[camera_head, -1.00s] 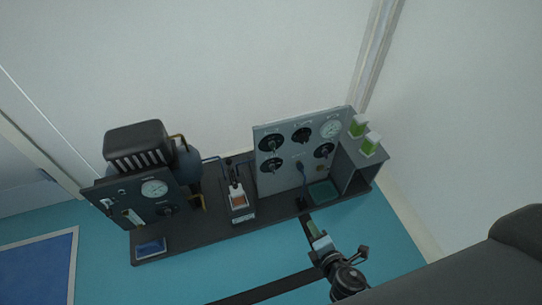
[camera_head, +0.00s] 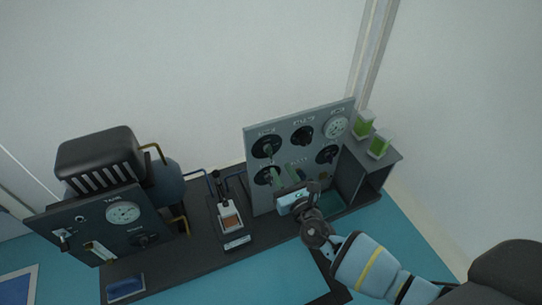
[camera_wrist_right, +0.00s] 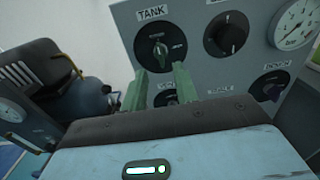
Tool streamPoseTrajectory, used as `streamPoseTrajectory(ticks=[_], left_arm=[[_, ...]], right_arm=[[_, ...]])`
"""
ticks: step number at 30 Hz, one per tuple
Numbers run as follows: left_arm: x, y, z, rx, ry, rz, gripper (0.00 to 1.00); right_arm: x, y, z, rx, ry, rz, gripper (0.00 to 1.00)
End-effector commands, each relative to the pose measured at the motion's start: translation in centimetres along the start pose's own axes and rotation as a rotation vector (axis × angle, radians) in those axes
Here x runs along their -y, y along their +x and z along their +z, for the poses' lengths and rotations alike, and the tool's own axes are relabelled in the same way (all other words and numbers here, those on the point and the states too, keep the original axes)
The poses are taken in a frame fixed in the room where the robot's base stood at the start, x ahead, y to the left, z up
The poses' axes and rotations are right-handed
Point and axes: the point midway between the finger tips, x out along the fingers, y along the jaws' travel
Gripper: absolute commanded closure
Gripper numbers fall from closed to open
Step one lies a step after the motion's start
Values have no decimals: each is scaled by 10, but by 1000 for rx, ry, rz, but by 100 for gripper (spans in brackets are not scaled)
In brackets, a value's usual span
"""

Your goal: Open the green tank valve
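The tank valve is a round dark knob (camera_wrist_right: 160,46) with a pale green handle, under a TANK label on the grey panel. It also shows at the panel's upper left in the head view (camera_head: 266,147). My right gripper (camera_wrist_right: 161,80) has two green fingers standing apart with nothing between them. In the wrist view the fingertips frame the space just below the knob. In the head view the right gripper (camera_head: 285,174) is in front of the lower left of the panel, partly hiding a lower knob. Any contact with the panel cannot be told. My left gripper is not in view.
The grey panel (camera_head: 288,130) carries several other knobs and a white gauge (camera_head: 336,127). Green containers (camera_head: 364,123) stand on a shelf at right. A dark tank unit (camera_head: 108,215) and a small device (camera_head: 230,218) stand at left. The teal table front is mostly clear.

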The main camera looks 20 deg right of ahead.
Motion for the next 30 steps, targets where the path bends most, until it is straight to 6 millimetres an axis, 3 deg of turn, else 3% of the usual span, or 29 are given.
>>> streamPoseTrajectory(ticks=[15, 28, 30], left_arm=[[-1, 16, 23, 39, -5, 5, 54], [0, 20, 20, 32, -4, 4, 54], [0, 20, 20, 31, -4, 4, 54]], right_arm=[[0, 65, -2, -1, 5, -1, 71], [0, 76, 0, -2, 5, -1, 71], [0, 76, 0, -1, 5, -1, 77]])
